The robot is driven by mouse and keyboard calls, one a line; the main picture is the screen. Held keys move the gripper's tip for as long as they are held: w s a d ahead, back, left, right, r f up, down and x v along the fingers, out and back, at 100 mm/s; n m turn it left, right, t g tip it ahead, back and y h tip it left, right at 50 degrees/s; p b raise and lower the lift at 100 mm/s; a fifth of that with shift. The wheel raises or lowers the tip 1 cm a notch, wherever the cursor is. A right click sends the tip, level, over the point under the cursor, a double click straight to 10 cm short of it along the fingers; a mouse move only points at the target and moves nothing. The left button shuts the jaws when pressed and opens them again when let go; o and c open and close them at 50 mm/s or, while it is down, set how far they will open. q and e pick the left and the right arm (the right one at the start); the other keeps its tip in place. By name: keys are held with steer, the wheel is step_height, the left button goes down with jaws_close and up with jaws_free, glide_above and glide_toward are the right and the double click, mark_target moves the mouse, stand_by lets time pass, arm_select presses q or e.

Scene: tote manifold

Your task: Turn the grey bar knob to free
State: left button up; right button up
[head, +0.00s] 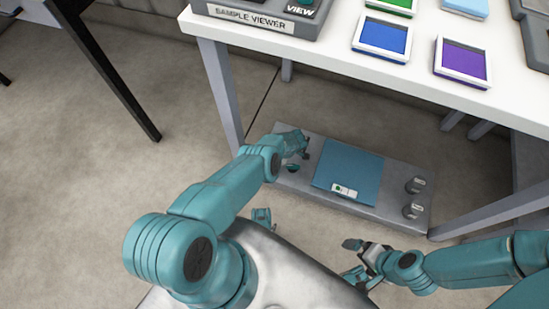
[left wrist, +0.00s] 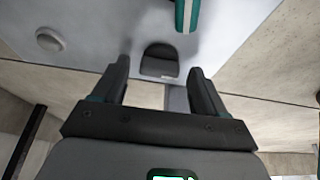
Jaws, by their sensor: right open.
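A low grey unit (head: 330,195) lies on the floor under the table, with a blue panel (head: 348,165) on top. Two grey knobs stand at its right end, an upper one (head: 415,185) and a lower one (head: 412,210); I cannot tell which way they point. My left gripper (head: 301,146) is over the unit's left end. In the left wrist view its fingers (left wrist: 160,85) are apart, with a dark grey block-like part (left wrist: 160,60) showing between and beyond them; contact is not visible. My right gripper (head: 352,262) is open and empty, in front of the unit.
The white table (head: 330,52) stands above the unit, carrying a sample viewer (head: 250,17) and coloured trays, including a blue one (head: 382,38) and a purple one (head: 463,62). A grey table leg (head: 219,90) rises left of the unit.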

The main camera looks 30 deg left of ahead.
arm_select(q)
steer(key=p+v, duration=1.1)
steer(key=v, duration=0.5)
steer(key=shift+s+d, duration=0.1)
steer(key=shift+d, duration=0.05)
